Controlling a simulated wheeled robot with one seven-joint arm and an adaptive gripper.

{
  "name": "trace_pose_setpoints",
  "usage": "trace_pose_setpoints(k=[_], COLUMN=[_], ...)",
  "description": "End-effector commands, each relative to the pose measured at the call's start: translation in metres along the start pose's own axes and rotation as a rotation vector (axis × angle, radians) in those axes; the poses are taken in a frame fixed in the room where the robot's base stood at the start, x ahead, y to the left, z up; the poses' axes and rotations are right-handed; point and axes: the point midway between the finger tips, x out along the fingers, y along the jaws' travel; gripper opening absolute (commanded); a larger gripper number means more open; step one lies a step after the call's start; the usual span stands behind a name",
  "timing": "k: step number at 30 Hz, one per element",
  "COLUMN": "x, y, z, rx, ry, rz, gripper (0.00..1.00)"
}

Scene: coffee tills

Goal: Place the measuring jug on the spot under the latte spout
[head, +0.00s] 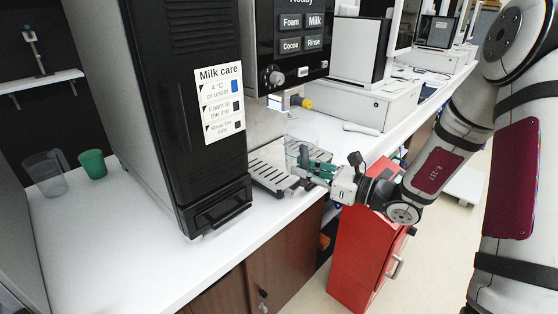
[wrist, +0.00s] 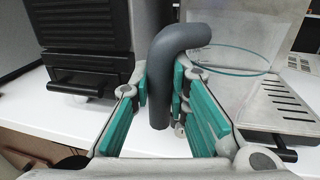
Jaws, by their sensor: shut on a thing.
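My gripper (head: 320,172) is shut on the dark grey handle (wrist: 163,85) of the clear measuring jug. The handle stands upright between the green finger pads in the wrist view. The jug's clear body and thin round rim (wrist: 233,71) show just beyond the fingers. In the head view the jug is faint and partly hidden by the gripper, over or beside the slotted drip tray (head: 265,173). I cannot tell whether its base touches the tray. The spout area (head: 284,101) is under the machine panel, behind and above the jug. The tray also shows in the wrist view (wrist: 268,94).
A tall black unit with a milk care sign (head: 219,100) stands left of the tray. A clear container (head: 45,173) and a green cup (head: 92,164) stand far left. A red cabinet (head: 362,250) is below my arm. Counter right of the tray is partly free.

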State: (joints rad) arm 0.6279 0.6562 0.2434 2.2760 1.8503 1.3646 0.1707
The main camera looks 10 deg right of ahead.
Motion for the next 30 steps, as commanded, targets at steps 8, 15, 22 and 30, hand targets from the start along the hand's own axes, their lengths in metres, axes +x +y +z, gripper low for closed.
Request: trace_pose_setpoints(k=[8,15,22,30], x=[0.049,0.088,0.106,0.106], y=[-0.046,-0.084,-0.101,-0.102], z=[-0.007,-0.012,-0.014,-0.041], rx=[-0.003,-0.002,-0.001,0.002], ry=[-0.003,-0.002,-0.001,0.0], rz=[0.003,0.003,0.002,0.001], gripper=[0.0,0.0,0.0,0.0])
